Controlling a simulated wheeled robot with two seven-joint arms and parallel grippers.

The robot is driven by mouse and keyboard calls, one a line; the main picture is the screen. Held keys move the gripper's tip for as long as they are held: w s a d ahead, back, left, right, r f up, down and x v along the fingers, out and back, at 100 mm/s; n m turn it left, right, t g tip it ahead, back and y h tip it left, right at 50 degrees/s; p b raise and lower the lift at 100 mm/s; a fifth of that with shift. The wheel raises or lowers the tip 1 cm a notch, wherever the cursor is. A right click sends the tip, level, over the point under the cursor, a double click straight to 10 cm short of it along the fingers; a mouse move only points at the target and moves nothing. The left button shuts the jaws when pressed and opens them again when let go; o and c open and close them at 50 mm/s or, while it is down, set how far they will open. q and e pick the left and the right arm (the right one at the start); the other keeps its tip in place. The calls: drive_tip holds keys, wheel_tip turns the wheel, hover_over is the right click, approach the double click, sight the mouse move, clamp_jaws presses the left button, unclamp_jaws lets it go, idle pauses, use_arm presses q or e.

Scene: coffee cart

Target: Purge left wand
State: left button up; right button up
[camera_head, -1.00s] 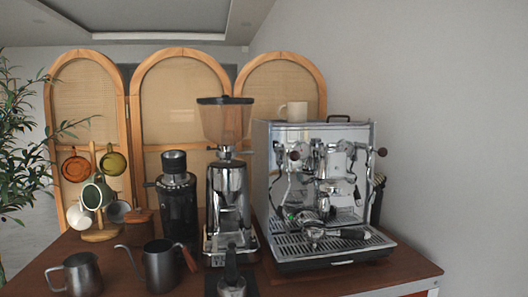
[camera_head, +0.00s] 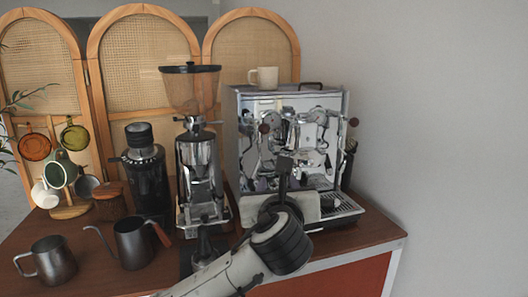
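The chrome espresso machine (camera_head: 240,112) stands at the right of the counter. Its left wand (camera_head: 251,158) hangs at the left of the front, below a dark round knob (camera_head: 264,128). My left gripper (camera_head: 285,166) is in front of the machine's lower front. Its dark finger part points up, just right of the wand and seemingly apart from it. I cannot tell whether it is open or shut. My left arm covers much of the drip tray (camera_head: 345,207) and whatever lies on its left part. My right gripper is not in view.
A grinder (camera_head: 196,160) with a hopper stands left of the machine, beside a black grinder (camera_head: 146,180). A kettle (camera_head: 134,243), a metal pitcher (camera_head: 52,262) and a mug tree (camera_head: 70,210) fill the left. A cup (camera_head: 265,77) sits on the machine.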

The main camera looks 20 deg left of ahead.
sight(264, 125)
use_arm(q)
wheel_tip(264, 125, up, 10)
drive_tip(key=a+m+t+y, duration=0.1)
drive_tip(key=a+m+y, duration=0.1)
drive_tip(key=y, duration=0.1)
drive_tip(key=x, duration=0.3)
drive_tip(key=p+x, duration=0.1)
drive_tip(key=x, duration=0.2)
drive_tip(key=p+x, duration=0.1)
drive_tip(key=x, duration=0.2)
drive_tip(key=shift+w+a+f, duration=0.15)
drive_tip(key=shift+w+f, duration=0.1)
drive_tip(key=shift+f, duration=0.05)
clamp_jaws()
drive_tip(key=shift+r+g+h, duration=0.3)
drive_tip(key=shift+r+g, duration=0.05)
drive_tip(key=shift+g, duration=0.05)
drive_tip(key=shift+r+g+h+p, duration=0.25)
drive_tip(key=shift+g+h+p, duration=0.1)
drive_tip(key=shift+g, duration=0.15)
drive_tip(key=shift+w+a+r+n+g+h, duration=0.1)
drive_tip(key=shift+r+n+g+h, duration=0.3)
drive_tip(key=shift+g, duration=0.55)
drive_tip(key=shift+w+a+r+n+g+h, duration=0.15)
drive_tip(key=shift+r+g+h, duration=0.3)
drive_tip(key=shift+g, duration=0.5)
drive_tip(key=shift+d+f, duration=0.1)
